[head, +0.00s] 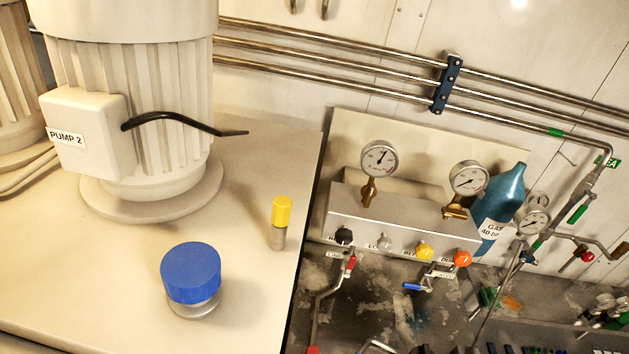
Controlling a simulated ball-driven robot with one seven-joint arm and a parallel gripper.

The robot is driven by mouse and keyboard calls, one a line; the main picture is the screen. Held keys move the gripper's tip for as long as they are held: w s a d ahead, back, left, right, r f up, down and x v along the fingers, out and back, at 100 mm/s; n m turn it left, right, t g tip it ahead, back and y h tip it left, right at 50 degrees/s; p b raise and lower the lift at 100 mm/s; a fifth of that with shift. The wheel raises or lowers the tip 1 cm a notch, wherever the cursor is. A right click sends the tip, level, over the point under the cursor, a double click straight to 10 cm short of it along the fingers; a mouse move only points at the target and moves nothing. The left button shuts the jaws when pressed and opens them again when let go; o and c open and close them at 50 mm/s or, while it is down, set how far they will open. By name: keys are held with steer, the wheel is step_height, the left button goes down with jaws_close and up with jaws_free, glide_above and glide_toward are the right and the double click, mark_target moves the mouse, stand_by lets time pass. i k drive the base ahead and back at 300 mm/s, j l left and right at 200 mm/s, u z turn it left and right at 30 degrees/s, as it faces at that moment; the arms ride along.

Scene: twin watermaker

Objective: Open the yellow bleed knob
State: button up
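The yellow bleed knob (425,251) is on the front of a grey metal manifold box (395,215), right of the middle of the head view. It is one in a row of knobs, between a grey knob (384,243) and an orange knob (462,258). A label starting "BLE" is partly hidden beside it. Whether the knob is open or closed cannot be told. My gripper is not in view, and nothing touches the knob.
A black knob (343,236) starts the row, and two gauges (379,159) (468,178) stand above. A white cabinet top (110,270) at left bears Pump 2 (150,110), a blue cap (191,272) and another yellow cap (282,211). Pipes and a blue-handled valve (412,287) lie below the knobs.

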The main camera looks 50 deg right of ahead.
mark_target(423, 252)
steer(key=z, duration=1.7)
